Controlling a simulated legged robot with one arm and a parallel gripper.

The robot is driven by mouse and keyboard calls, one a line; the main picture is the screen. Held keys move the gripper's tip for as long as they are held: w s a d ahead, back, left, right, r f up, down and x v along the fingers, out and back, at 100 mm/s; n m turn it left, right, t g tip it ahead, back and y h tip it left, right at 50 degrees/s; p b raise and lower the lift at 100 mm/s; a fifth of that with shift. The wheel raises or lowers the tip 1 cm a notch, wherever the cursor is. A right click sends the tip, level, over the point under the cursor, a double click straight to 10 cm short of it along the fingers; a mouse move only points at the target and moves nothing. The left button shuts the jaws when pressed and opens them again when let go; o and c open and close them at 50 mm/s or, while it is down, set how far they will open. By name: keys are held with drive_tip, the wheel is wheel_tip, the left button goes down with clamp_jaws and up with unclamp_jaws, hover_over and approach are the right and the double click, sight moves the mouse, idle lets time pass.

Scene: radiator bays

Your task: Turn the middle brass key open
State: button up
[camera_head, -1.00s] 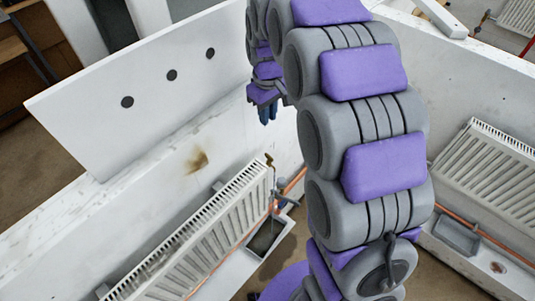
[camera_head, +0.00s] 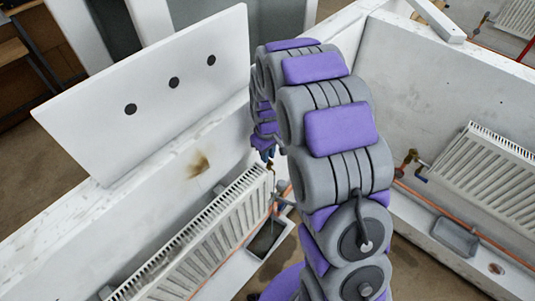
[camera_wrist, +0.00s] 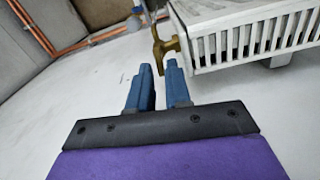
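A brass key (camera_head: 271,166) sits on the valve at the upper end of the left radiator (camera_head: 205,235). My gripper (camera_head: 266,154) is just above it in the head view, partly hidden by my arm. In the wrist view the same brass key (camera_wrist: 160,46) stands a little beyond the blue fingertips, close to the end of the radiator (camera_wrist: 250,35). My gripper (camera_wrist: 158,70) is open there, with a clear gap between the fingers and nothing in it. Another brass key (camera_head: 410,158) is on the right radiator (camera_head: 492,175). I cannot tell which key counts as the middle one.
A white board with three black holes (camera_head: 150,90) stands behind the left bay. A white partition (camera_head: 430,95) divides the bays. Copper pipe (camera_head: 445,215) and a grey tray (camera_head: 456,237) lie below the right radiator. Another tray (camera_head: 265,240) is below the left one.

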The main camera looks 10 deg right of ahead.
drive_tip(key=shift+s+f, duration=0.1)
drive_tip(key=shift+f, duration=0.45)
clamp_jaws()
drive_tip(key=shift+d+f+m+b, duration=0.1)
drive_tip(key=shift+m+b, duration=0.65)
drive_tip(key=shift+m, duration=0.25)
drive_tip(key=m+b, duration=0.1)
drive_tip(key=m, duration=0.2)
